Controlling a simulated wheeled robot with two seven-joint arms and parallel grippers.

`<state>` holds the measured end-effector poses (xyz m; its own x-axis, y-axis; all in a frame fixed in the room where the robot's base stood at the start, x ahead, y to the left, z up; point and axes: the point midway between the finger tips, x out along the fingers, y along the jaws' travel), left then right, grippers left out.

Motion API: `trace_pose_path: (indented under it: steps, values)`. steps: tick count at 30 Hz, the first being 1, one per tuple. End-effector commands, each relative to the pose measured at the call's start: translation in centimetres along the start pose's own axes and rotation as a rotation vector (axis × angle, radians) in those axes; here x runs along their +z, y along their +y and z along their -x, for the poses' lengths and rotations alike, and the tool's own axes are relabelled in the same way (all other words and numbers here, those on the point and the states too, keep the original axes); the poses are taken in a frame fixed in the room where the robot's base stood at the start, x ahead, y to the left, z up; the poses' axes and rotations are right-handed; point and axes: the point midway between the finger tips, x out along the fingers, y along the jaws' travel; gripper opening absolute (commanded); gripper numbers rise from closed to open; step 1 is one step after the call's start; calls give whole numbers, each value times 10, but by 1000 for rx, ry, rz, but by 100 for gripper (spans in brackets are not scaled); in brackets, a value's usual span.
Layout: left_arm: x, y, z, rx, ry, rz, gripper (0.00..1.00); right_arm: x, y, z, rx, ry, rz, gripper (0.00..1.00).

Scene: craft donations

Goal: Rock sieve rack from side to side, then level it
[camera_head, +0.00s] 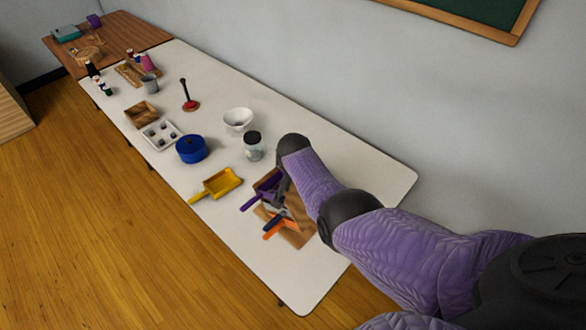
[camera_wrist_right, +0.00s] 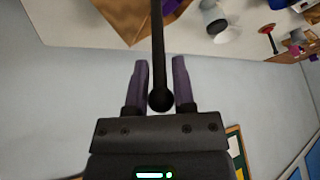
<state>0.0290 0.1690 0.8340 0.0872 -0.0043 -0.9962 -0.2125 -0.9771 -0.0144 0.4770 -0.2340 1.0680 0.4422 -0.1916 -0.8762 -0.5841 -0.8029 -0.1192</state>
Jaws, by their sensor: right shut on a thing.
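The sieve rack (camera_head: 299,226), a brown wooden thing, is at the near right part of the white table, partly hidden by my right arm. Purple, dark blue and orange handles stick out from its left side. In the wrist view its brown wood (camera_wrist_right: 118,18) shows at the top. A dark rod with a ball end (camera_wrist_right: 160,100) runs down between the purple fingers of my right gripper (camera_wrist_right: 160,75), which is shut on it. In the head view the gripper is mostly hidden behind my wrist. I cannot tell whether the rack is level or tilted. My left gripper is out of view.
A yellow scoop (camera_head: 220,184) lies left of the rack. A dark-lidded jar (camera_head: 253,146), a blue pot (camera_head: 191,149) and a white bowl (camera_head: 238,119) stand farther up the white table (camera_head: 310,296). The wall runs along its back edge. The near end of the table is clear.

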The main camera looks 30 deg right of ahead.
Motion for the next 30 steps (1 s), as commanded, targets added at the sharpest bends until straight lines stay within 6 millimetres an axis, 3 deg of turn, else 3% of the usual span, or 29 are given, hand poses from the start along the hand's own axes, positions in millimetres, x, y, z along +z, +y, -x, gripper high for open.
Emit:
trace_pose_path:
  steps: [16,17,19,27,30]
  values:
    - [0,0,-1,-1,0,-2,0,-1,-2,0,5,-5,4,0]
    - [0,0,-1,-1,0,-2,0,-1,-2,1,4,-5,4,36]
    - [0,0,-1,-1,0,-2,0,-1,-2,0,5,-5,4,51]
    - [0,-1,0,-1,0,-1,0,-1,-2,1,7,-6,4,52]
    - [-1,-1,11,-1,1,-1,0,-2,-2,10,7,-6,4,52]
